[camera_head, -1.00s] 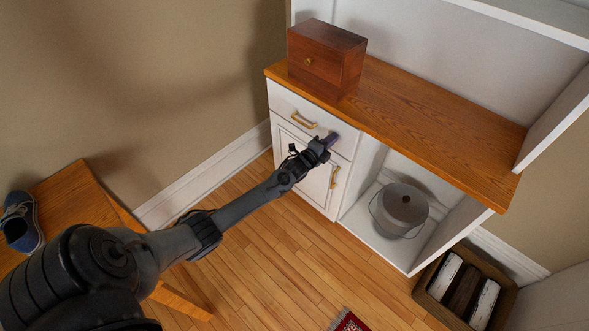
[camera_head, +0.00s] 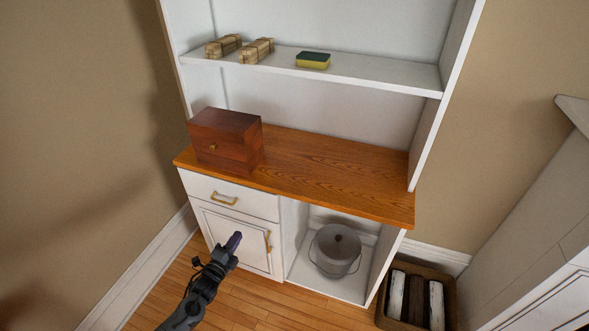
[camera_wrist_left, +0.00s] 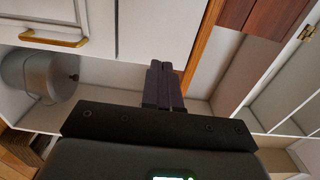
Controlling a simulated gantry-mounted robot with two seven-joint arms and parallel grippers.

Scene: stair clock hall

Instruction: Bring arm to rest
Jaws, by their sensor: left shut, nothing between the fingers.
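My left gripper (camera_head: 235,240) is in front of the white cabinet's lower door (camera_head: 236,236), below the drawer with the brass handle (camera_head: 224,198). Its fingers are shut with nothing between them. In the left wrist view the closed dark fingertips (camera_wrist_left: 164,72) point toward the cabinet front. My left arm comes in from the bottom of the head view. I cannot tell if the fingertips touch the door. My right gripper is not in view.
A wooden box (camera_head: 226,138) stands on the cabinet's wooden top (camera_head: 335,180). A grey lidded pot (camera_head: 335,250) sits in the open bay. A shelf above holds two wrapped bundles (camera_head: 256,51) and a sponge (camera_head: 313,60). A log crate (camera_head: 449,300) stands at right.

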